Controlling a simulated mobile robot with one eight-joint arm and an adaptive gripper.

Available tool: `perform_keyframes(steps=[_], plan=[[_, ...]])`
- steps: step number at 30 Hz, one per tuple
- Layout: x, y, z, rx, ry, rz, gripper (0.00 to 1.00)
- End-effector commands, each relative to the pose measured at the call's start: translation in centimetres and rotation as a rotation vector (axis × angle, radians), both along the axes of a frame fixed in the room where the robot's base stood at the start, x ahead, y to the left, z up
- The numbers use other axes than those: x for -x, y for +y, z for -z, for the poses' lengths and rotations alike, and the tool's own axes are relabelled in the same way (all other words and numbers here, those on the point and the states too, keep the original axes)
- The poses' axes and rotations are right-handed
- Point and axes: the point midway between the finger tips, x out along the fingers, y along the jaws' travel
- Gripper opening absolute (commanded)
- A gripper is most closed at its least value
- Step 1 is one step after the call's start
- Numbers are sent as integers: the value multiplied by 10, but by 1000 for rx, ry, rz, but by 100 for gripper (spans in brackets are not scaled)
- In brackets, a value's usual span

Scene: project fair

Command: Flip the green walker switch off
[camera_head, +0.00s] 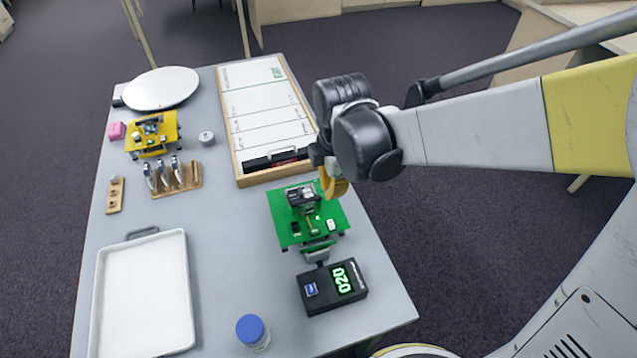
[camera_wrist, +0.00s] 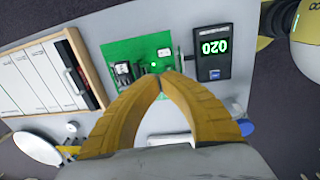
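The green walker (camera_head: 281,221) is a green board with black and white parts on top, standing on the grey table near its right side. It also shows in the wrist view (camera_wrist: 117,49). A small white part (camera_head: 331,225) sits near its right edge and may be the switch; its position is too small to read. A green glow (camera_wrist: 153,64) shows on the board in the wrist view. My gripper (camera_head: 333,190) hangs above the board's far right edge. In the wrist view its two yellow fingers (camera_wrist: 161,77) meet at the tips, with nothing seen between them, and cover part of the board.
A black box (camera_head: 333,287) reading 020 stands beside the walker. A yellow walker (camera_head: 151,134), white round disc (camera_head: 161,88), wooden-framed board (camera_head: 262,110), white tray (camera_head: 143,295), tool rack (camera_head: 180,180) and blue-capped jar (camera_head: 252,332) share the table. The table middle is clear.

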Motion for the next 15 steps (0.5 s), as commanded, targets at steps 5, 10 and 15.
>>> perform_keyframes(steps=[5,10,15], plan=[[-1,-3,-1,-2,-11,0,0],[-1,-3,0,-2,-10,0,0],[-2,-2,15,-2,-10,0,0]])
